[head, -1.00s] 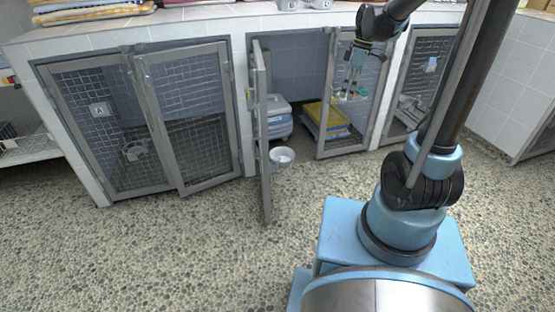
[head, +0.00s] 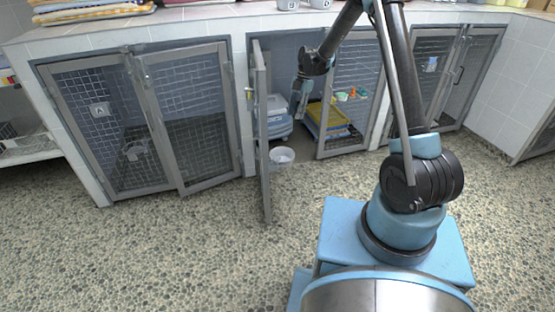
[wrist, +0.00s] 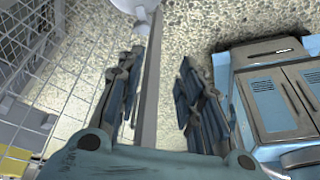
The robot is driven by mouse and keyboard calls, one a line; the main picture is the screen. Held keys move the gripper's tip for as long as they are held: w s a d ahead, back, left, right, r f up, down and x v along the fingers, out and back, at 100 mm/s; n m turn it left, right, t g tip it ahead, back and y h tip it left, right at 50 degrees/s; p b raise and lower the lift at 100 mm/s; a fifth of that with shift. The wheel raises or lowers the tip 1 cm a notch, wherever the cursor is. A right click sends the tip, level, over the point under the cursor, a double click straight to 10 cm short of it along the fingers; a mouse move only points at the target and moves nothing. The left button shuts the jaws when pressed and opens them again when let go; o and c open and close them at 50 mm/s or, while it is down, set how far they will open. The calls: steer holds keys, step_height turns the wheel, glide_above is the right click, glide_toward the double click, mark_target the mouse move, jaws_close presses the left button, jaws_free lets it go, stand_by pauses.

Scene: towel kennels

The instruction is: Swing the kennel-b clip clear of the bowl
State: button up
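The white bowl (head: 281,155) sits low beside the inner face of the open kennel door (head: 262,135) of the middle kennel. In the wrist view the bowl (wrist: 132,4) is cut off at the top edge. A small pale piece (wrist: 141,28) shows just below it; it may be the clip, but I cannot tell its position for sure. My gripper (head: 298,103) hangs above the bowl, to the right of the door. In the wrist view my gripper (wrist: 160,62) has its fingers apart, with the door's edge (wrist: 149,90) showing between them. I cannot see it touching anything.
The other door (head: 358,90) of this kennel stands to the right, with small coloured items on its mesh. A grey-blue carrier (head: 274,118) and a yellow stack (head: 327,118) are inside. The left kennel (head: 140,125) is closed. The pebbled floor in front is clear.

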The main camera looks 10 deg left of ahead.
steer(key=a+f+n, duration=0.3)
steer(key=a+f, duration=0.2)
steer(key=f, duration=0.2)
glide_toward(277, 159)
steer(key=shift+g, duration=0.4)
steer(key=x, duration=0.6)
steer(key=w+x, duration=0.1)
steer(key=x, duration=0.2)
steer(key=shift+a+f, duration=0.25)
steer(key=shift+f, duration=0.1)
